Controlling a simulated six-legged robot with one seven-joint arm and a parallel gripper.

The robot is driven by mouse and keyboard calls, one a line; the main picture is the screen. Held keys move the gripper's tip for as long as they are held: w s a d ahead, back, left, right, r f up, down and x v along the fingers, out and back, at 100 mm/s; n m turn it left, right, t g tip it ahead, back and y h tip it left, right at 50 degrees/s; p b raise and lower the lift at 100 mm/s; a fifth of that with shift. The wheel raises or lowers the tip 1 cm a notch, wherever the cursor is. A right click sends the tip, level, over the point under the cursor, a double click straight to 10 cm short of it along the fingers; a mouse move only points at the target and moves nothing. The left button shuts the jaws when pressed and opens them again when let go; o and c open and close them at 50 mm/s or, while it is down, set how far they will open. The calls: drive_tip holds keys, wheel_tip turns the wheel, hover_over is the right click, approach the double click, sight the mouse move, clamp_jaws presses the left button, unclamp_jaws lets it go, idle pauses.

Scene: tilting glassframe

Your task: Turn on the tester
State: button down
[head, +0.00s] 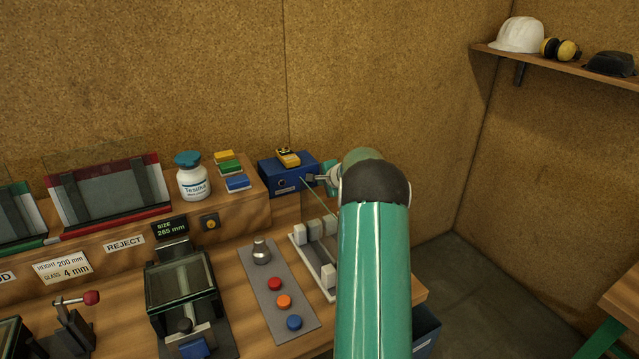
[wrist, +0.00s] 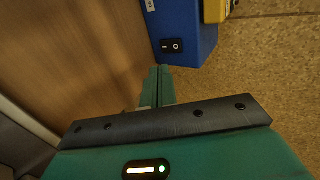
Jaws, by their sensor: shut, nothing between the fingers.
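The tester appears to be the blue box (head: 283,176) at the back right end of the bench, with a yellow device (head: 289,157) lying on top. In the wrist view the blue box (wrist: 185,25) shows a black rocker switch (wrist: 172,46) marked with a line and a circle; I cannot tell which side is pressed. My gripper (wrist: 158,68) is shut and empty, its fingertips just below the switch in the picture; contact cannot be told. In the head view my gripper (head: 312,178) is by the right part of the box's front, partly hidden by my arm.
A glass pane in a white-block rack (head: 318,240) stands just in front of the box, partly behind my arm. A panel (head: 275,290) with a knob and coloured buttons lies left of it. A white bottle (head: 193,180) and coloured blocks (head: 231,168) stand left of the box.

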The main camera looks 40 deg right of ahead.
drive_tip(key=v, duration=0.7)
